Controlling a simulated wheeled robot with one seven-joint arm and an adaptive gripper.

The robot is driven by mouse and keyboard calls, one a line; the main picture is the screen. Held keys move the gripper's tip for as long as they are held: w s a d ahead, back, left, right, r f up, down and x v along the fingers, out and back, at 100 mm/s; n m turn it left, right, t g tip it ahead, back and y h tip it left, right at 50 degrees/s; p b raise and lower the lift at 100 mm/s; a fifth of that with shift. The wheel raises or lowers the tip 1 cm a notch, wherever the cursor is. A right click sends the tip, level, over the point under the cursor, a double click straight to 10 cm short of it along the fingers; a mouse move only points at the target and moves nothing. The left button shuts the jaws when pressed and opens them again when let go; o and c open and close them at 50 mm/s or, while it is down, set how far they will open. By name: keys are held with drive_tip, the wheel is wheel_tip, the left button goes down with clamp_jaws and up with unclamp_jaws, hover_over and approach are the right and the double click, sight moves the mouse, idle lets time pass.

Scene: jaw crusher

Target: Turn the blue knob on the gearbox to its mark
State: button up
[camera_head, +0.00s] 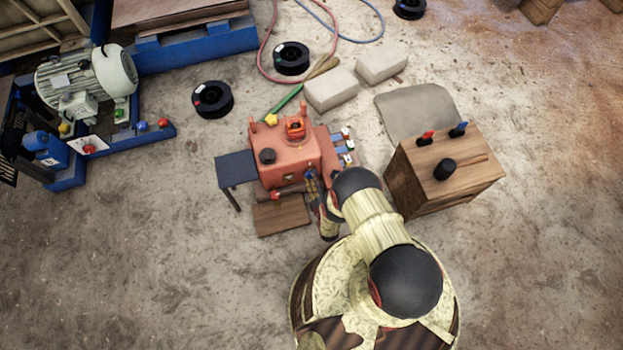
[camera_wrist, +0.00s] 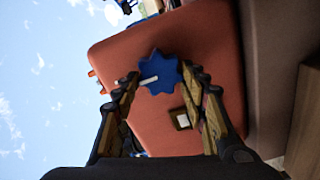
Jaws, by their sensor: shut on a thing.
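The gearbox (camera_head: 284,160) is a red box near the middle of the head view; its red face (camera_wrist: 215,70) fills much of the wrist view. The blue knob (camera_wrist: 159,72) is star-shaped with a white pointer line, which points left in the wrist view. My gripper (camera_wrist: 161,78) has one finger on each side of the knob and is shut on it. In the head view my gripper (camera_head: 312,183) is at the gearbox's front right side, where the knob is largely hidden. I cannot make out the knob's mark.
A wooden crate (camera_head: 445,180) with several knobs and levers stands close right of my arm. A dark side table (camera_head: 236,168) is left of the gearbox. Pale blocks (camera_head: 331,90) and a hose (camera_head: 268,60) lie behind. A motor (camera_head: 88,80) stands at far left.

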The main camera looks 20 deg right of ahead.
idle(0.3)
drive_tip(key=o, duration=1.1)
drive_tip(key=shift+o, duration=0.4)
